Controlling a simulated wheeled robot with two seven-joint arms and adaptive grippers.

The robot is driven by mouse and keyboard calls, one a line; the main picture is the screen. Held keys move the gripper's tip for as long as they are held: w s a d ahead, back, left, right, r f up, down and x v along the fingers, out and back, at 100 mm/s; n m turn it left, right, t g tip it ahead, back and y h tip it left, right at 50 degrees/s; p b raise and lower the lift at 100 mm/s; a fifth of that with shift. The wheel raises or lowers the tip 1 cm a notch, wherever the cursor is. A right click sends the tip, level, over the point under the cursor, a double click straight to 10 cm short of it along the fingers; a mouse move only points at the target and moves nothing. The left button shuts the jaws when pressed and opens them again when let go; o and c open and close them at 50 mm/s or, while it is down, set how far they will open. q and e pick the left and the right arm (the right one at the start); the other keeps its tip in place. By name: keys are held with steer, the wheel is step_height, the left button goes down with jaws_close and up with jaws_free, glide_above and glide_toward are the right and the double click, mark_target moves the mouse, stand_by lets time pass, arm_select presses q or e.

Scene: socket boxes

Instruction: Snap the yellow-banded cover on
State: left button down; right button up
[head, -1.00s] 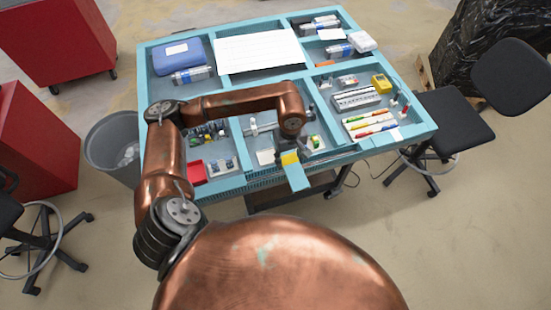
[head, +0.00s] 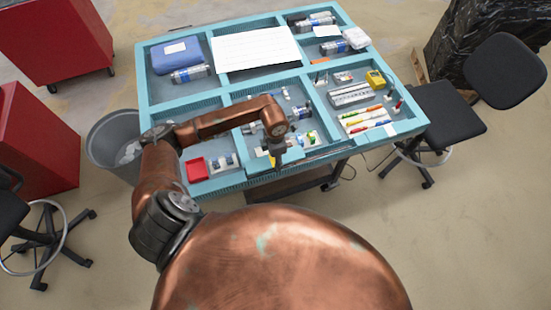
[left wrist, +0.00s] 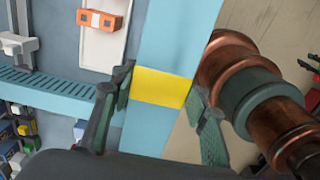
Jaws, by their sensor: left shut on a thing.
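The cover is a long light-blue strip with a yellow band (left wrist: 162,88). In the left wrist view it runs from top to bottom, and my left gripper (left wrist: 160,92) is shut across it at the band. My right gripper is not in view.
The teal table (head: 218,184) has divided trays. A red bin (head: 196,170) is left of my gripper; coloured pens (head: 366,123) and a yellow device (head: 376,79) are to the right. An orange-and-white part (left wrist: 99,20) lies near the cover. The floor in front is clear.

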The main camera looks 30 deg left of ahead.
arm_select(q)
step_height(320, 180, down, 4)
steer(key=shift+f+b, duration=0.2)
steer(key=shift+b, duration=0.8)
steer(key=shift+r, duration=0.2)
steer(key=shift+f+b, duration=0.25)
steer(key=shift+b, duration=0.05)
steer(key=shift+f, duration=0.1)
steer(key=shift+f+b, duration=0.4)
steer(key=shift+b, duration=0.1)
